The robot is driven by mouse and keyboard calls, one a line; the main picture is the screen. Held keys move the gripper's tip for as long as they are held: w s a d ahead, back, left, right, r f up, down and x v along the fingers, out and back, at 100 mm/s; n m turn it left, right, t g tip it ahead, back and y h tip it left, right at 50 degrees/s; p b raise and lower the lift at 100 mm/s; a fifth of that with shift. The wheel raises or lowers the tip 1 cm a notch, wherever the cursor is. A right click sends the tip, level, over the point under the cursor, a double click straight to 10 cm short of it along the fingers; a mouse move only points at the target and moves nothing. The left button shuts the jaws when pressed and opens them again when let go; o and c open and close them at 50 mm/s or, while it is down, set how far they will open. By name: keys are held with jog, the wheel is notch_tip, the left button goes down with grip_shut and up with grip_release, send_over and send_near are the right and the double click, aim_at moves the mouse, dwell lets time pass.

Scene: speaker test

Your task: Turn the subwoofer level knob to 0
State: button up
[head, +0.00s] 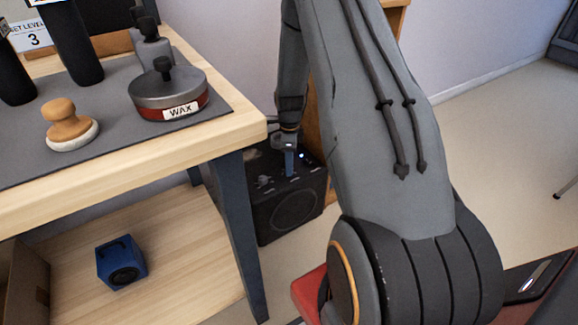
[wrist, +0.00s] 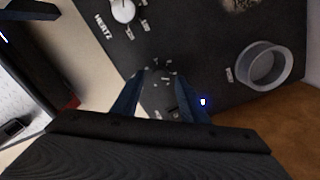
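The black subwoofer (head: 290,213) stands on the floor beside the workbench, with its control panel facing up. My gripper (head: 289,160) reaches down over that panel. In the wrist view my gripper (wrist: 160,78) has its two blue fingers apart, with dark panel and small pale markings (wrist: 158,74) between the tips. I cannot make out a knob there or where one points, nor whether the fingers touch anything. A pale knob (wrist: 123,11) marked HERTZ sits at the upper left of the wrist view. A small bluish light (wrist: 203,101) glows beside the right finger.
A round grey port ring (wrist: 251,81) is on the panel's right. The workbench (head: 240,128) and its dark leg (head: 237,225) stand close left of the subwoofer. A partly hidden level sign (head: 33,39) shows 3. A small blue speaker (head: 121,262) sits on the lower shelf.

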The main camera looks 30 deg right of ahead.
jog(key=shift+f, duration=0.35)
jog(key=shift+c, duration=0.5)
grip_shut()
